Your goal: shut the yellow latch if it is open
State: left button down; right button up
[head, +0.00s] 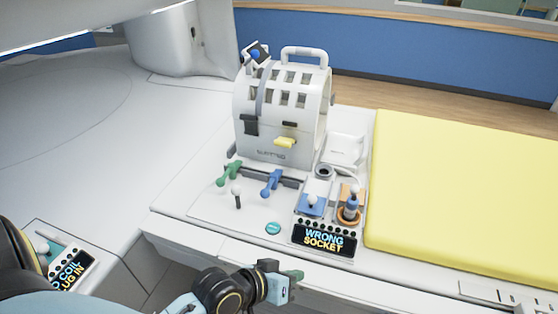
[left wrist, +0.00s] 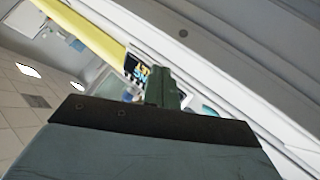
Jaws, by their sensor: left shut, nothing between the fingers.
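The yellow latch (head: 285,141) is a small tab low on the front of a white, cage-like coil (head: 283,105). It sticks out roughly level; I cannot tell for certain whether it is open or shut. A blue lever (head: 271,182) and a green lever (head: 229,173) stand below the coil. My left gripper (head: 294,274) is shut and empty, near the front edge of the bed, well below and in front of the latch. Its fingers also show in the left wrist view (left wrist: 163,88). The latch cannot be made out in the left wrist view. My right gripper is not seen.
A panel with a "WRONG SOCKET" display (head: 324,240) holds a blue socket (head: 311,205) and an orange-ringed plug (head: 349,207). A yellow pad (head: 465,195) lies to the right. A second display (head: 72,272) is at lower left. A small grey-knobbed stick (head: 237,195) stands before the levers.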

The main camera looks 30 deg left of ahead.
pick_arm(q)
jog(key=w+r+n+t, duration=0.2)
jog(key=w, duration=0.1)
jog(key=w+a+r+n+t, duration=0.1)
jog(key=shift+w+n+t+h, duration=0.15)
jog(key=shift+n+t+h, duration=0.15)
jog(key=w+a+r+n+t+y, duration=0.2)
jog(key=w+a+r+n+t, duration=0.1)
jog(key=n, duration=0.2)
jog(key=n+t+y, duration=0.4)
jog(key=n+y, duration=0.4)
jog(key=n, duration=0.2)
send_near(283, 146)
jog(key=p+x, duration=0.1)
jog(key=x, duration=0.5)
jog(key=shift+w+a+r, duration=0.15)
jog(key=shift+w, duration=0.2)
jog(key=shift+p, duration=0.35)
